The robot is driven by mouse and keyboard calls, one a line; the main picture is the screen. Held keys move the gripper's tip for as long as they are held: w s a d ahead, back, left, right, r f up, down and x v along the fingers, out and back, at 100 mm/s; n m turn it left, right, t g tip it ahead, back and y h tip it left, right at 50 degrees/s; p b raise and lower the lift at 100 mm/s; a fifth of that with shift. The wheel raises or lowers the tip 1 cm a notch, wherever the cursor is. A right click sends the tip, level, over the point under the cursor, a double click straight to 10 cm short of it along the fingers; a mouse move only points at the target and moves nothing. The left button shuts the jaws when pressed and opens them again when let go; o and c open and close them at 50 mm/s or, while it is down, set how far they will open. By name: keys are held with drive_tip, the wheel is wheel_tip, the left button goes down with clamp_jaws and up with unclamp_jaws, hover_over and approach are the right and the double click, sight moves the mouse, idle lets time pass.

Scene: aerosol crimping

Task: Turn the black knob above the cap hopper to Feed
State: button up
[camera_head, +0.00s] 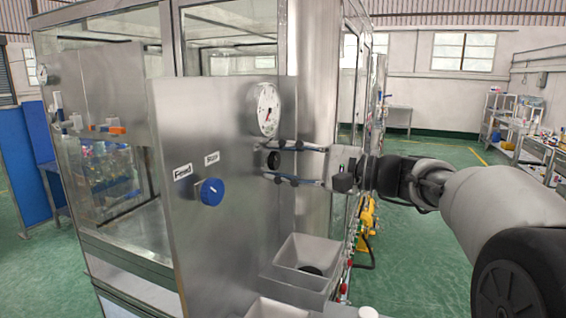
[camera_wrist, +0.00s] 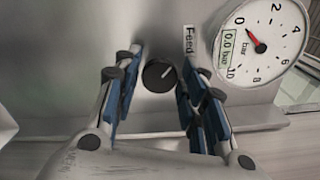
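The black knob (camera_head: 273,160) sits on the steel panel below the round gauge, above a grey hopper (camera_head: 318,252). In the wrist view the black knob (camera_wrist: 159,75) shows a pale pointer mark slanting up and right. A "Feed" label (camera_wrist: 190,40) stands on its upper right, turned sideways. My gripper (camera_head: 268,162) reaches in from the right, its fingers spread above and below the knob. In the wrist view my gripper (camera_wrist: 162,60) is open, one finger on each side of the knob, with gaps visible. Contact is not visible.
A pressure gauge (camera_wrist: 262,42) is close to the right finger; it also shows in the head view (camera_head: 267,108). A second hopper (camera_head: 278,309) shows at the bottom edge.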

drive_tip(key=shift+o, duration=1.1)
drive_tip(key=v, duration=1.2)
